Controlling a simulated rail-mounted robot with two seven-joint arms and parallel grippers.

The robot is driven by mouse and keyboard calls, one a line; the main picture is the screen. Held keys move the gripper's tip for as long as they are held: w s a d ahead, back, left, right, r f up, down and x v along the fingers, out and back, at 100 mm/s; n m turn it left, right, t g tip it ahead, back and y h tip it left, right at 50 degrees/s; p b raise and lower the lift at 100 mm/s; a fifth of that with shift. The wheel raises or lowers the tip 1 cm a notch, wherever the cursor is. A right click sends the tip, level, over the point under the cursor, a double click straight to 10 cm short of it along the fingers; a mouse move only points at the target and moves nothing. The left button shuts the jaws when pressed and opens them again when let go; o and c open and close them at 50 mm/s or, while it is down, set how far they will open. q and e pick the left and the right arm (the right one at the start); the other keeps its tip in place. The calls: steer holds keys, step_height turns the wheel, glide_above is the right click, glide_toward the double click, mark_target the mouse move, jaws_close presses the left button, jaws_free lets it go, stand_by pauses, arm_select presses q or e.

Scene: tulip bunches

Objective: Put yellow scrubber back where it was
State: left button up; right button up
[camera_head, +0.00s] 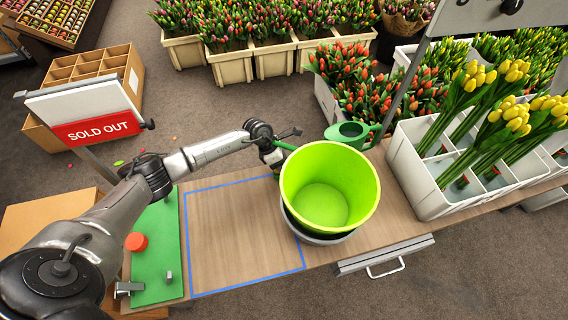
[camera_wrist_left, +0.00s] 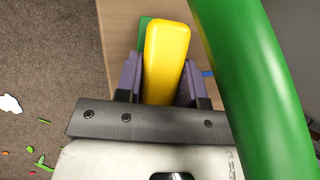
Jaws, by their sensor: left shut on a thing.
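The yellow scrubber (camera_wrist_left: 167,55) shows as a long rounded yellow block in the left wrist view. It sits between the purple finger pads of my left gripper (camera_wrist_left: 160,82), which is shut on it. In the head view my left gripper (camera_head: 270,157) is at the far side of the table, just left of the lime-green bucket (camera_head: 330,185). The scrubber is mostly hidden there by the gripper and bucket. My right gripper is not in view.
A green watering can (camera_head: 350,133) stands behind the bucket. A blue outline (camera_head: 187,230) marks clear wooden tabletop left of the bucket. A green mat (camera_head: 155,255) with a red-orange round piece (camera_head: 136,242) lies further left. A white crate (camera_head: 420,185) of yellow tulips stands right.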

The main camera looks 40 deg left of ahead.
arm_select(q)
steer(key=shift+a+f, duration=0.1)
steer(key=shift+f, duration=0.15)
steer(key=o, duration=0.9)
steer(key=shift+c, duration=0.2)
